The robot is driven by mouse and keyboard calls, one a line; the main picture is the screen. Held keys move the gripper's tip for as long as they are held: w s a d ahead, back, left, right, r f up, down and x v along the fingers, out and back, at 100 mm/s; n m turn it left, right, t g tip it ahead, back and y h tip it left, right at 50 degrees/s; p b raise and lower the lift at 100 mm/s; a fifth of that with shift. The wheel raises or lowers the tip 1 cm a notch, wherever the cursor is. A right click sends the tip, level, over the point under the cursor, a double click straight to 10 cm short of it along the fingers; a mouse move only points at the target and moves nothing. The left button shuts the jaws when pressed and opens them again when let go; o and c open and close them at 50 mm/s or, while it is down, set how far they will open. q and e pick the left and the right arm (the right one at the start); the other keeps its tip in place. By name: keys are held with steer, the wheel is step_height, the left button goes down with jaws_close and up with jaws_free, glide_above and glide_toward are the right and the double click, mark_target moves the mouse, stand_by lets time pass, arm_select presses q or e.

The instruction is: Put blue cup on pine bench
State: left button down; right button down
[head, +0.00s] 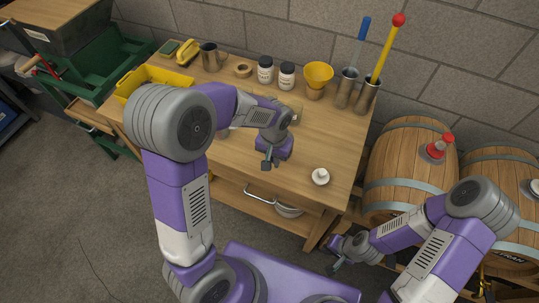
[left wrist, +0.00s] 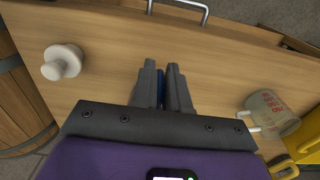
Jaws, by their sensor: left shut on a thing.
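The pine bench (head: 334,142) is the wooden worktable in the middle of the head view; its top also fills much of the left wrist view (left wrist: 105,60). My left gripper (head: 267,164) is over the front part of the bench top. In the left wrist view its fingers (left wrist: 164,78) are nearly together, closed on a blue thing (left wrist: 161,88), which I take for the blue cup. Only a narrow blue strip shows; the rest is hidden by the fingers. I cannot tell whether it touches the bench. My right gripper (head: 338,256) is low, right of the bench; its opening is unclear.
A white knobbed piece (head: 320,177) stands on the right front of the bench. A clear measuring jug (left wrist: 270,112) with red marks is near the gripper. Jars (head: 287,76), a yellow funnel (head: 318,75) and metal holders line the back. Barrels (head: 408,165) stand right.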

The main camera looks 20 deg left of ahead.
arm_select(q)
steer(key=shift+w+f, duration=0.1)
steer(key=shift+f, duration=0.65)
step_height(320, 180, down, 2)
steer(key=shift+f+b, duration=0.2)
steer(key=shift+b, duration=0.25)
steer(key=shift+f, duration=0.25)
steer(key=shift+f, duration=0.15)
steer(key=c, duration=1.1)
jaws_free()
